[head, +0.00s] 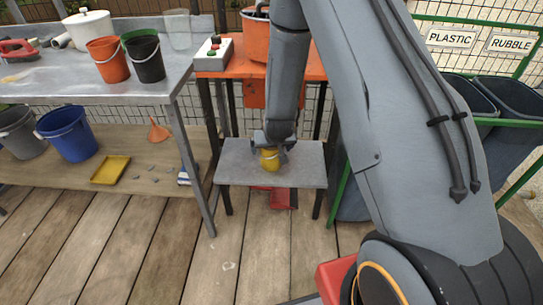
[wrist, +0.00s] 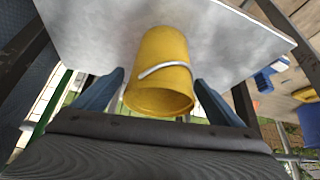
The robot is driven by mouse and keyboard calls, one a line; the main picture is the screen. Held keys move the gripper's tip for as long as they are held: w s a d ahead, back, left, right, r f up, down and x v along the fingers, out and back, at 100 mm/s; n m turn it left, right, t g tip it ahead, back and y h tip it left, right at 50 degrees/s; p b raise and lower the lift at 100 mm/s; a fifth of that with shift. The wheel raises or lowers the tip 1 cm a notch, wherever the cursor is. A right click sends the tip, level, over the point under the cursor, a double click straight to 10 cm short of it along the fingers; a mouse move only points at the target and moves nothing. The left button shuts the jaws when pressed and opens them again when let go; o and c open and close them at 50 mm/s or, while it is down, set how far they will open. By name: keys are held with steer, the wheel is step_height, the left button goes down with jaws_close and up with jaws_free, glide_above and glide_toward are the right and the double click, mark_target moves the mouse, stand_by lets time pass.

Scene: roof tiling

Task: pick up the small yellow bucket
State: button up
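The small yellow bucket (head: 269,160) stands on the small grey table (head: 235,175), partly hidden by my gripper (head: 270,145) above it. In the wrist view the bucket (wrist: 162,68) has a pale wire handle across its side, and its rim faces my gripper's palm. The two blue-grey fingers of my gripper (wrist: 160,78) reach along both sides of the bucket. Narrow gaps seem to show between the fingers and its wall, so the gripper looks open around it. The grey tabletop (wrist: 90,30) shows behind the bucket.
An orange table (head: 208,64) with a button box (head: 213,51) and a large orange bucket (head: 255,38) stands behind. A workbench (head: 80,80) at left holds an orange bucket (head: 107,60) and a black bucket (head: 145,58). Dark bins (head: 515,105) stand at right. The front deck is clear at left.

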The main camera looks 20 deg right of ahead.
steer(key=shift+r, duration=0.1)
steer(key=c, duration=1.5)
